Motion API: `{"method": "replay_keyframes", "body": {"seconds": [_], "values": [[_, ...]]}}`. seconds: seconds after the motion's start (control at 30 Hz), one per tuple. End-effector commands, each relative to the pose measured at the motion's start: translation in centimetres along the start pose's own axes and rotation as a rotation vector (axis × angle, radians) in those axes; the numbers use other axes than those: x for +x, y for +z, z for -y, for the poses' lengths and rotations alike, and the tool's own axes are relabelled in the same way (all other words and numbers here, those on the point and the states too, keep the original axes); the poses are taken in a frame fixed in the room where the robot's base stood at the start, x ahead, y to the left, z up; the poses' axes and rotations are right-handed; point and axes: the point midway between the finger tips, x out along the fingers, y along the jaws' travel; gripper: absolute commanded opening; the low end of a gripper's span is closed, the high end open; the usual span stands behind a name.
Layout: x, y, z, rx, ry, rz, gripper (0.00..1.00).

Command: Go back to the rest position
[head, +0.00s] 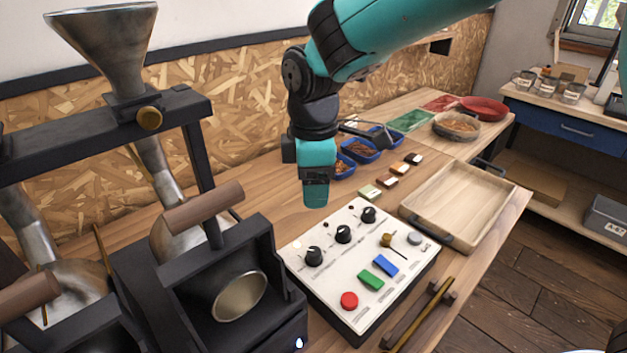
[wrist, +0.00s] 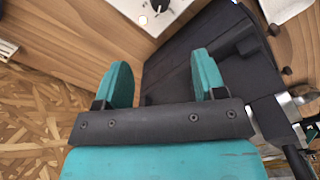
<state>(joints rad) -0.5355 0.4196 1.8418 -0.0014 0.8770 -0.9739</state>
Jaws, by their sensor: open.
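My teal and black arm reaches in from the top right of the head view. My gripper (head: 316,190) hangs over the wooden worktop, behind the white control panel and to the right of the black roaster. In the wrist view my gripper (wrist: 163,85) shows two teal fingers set apart with nothing between them. Beyond the fingers lie bare worktop and the dark roaster body. The head view does not show the gap between the fingertips clearly.
The control panel (head: 352,290) has knobs and coloured buttons. The black roaster (head: 190,300) with its metal funnel (head: 103,45) stands at left. A wooden tray (head: 437,205) lies at right. Blue bowls (head: 362,157) stand behind my gripper. The wall runs along the back.

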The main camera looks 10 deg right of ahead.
Motion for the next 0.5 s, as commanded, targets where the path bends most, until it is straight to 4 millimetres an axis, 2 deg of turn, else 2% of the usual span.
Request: {"method": "replay_keyframes", "body": {"seconds": [0.37,0.43,0.5], "values": [[-0.4,0.1,0.1,0.008,0.000,-0.003,0.64],[-1.0,0.8,0.7,0.044,0.000,-0.018,0.64],[-2.1,2.0,2.1,0.119,-0.004,-0.047,0.64]]}}
